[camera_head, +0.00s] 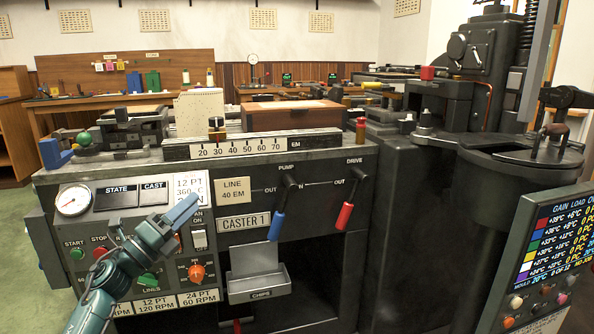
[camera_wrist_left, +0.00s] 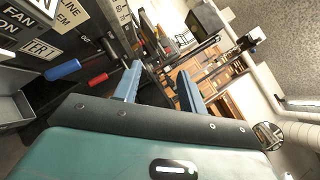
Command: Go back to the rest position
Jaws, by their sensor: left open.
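My left gripper (camera_head: 183,212) is raised in front of the left part of the caster's control panel, with its blue fingers pointing up and to the right. In the left wrist view its two fingers (camera_wrist_left: 158,85) stand apart with nothing between them. It covers part of the panel near the 12 PT card and the buttons. My right gripper is in neither view. The caster (camera_head: 310,190) is a dark machine with a "CASTER 1" label.
A blue pump lever (camera_head: 279,222) and a red drive lever (camera_head: 346,212) hang from the panel's right part. A metal chips tray (camera_head: 258,288) juts out below. A screen (camera_head: 556,245) stands at the right. Benches line the back wall. Green floor shows at the left.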

